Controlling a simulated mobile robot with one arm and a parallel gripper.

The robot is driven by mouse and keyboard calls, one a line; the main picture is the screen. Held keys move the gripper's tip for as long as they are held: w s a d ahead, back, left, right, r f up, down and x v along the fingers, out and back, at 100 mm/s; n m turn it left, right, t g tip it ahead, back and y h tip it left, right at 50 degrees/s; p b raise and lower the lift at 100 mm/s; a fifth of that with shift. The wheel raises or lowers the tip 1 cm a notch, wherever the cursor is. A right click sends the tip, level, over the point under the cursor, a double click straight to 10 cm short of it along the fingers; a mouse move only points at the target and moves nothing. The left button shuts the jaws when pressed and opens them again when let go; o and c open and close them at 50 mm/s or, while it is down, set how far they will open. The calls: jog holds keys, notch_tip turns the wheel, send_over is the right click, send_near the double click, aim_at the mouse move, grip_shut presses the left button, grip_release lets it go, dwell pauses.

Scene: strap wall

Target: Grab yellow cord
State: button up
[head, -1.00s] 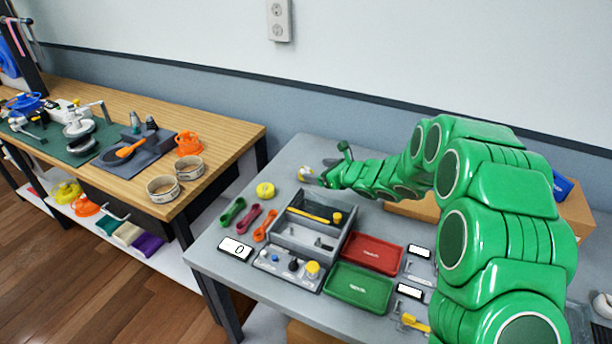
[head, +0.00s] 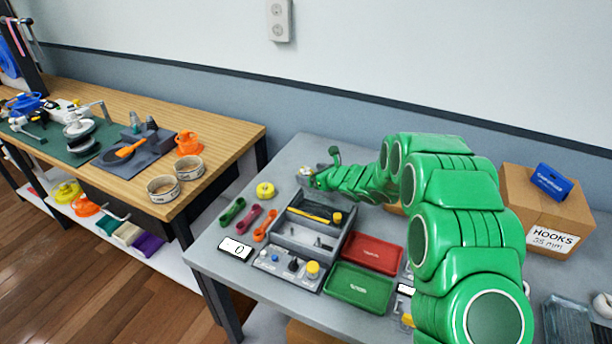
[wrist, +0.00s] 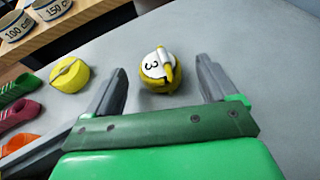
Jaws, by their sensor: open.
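In the wrist view a small round yellow item (wrist: 150,86) with a white top marked 3 and a yellow strip across it sits on the grey table, between and beyond my open fingers. I cannot tell whether it is the yellow cord. A second yellow disc (wrist: 69,75) with a slot or band lies to its left, outside my fingers; it also shows in the head view (head: 265,190). My gripper (wrist: 160,70) is open and empty, its fingers apart from both items. In the head view my gripper (head: 312,178) is at the table's back, small and unclear.
Green, pink and orange straps (head: 257,219) lie left of a grey divided tray (head: 274,232). Red (head: 373,252) and green (head: 360,287) trays lie to the right. A cardboard hooks box (head: 515,222) stands behind my arm.

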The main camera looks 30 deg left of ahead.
aim_at(303, 169)
jog(key=shift+x, duration=1.85)
jog(key=shift+s+f, duration=0.1)
jog(key=c, duration=1.1)
jog(key=shift+r, duration=0.65)
notch_tip(303, 169, up, 2)
jog(key=shift+s+d+r, duration=0.1)
jog(key=shift+r, duration=0.15)
jog(key=s+d+r, duration=0.2)
jog(key=s+r, duration=0.1)
jog(key=s+d+r, duration=0.3)
jog(key=s, duration=0.1)
jog(key=s+d+r, duration=0.3)
jog(key=s, duration=0.1)
jog(key=shift+r, duration=0.15)
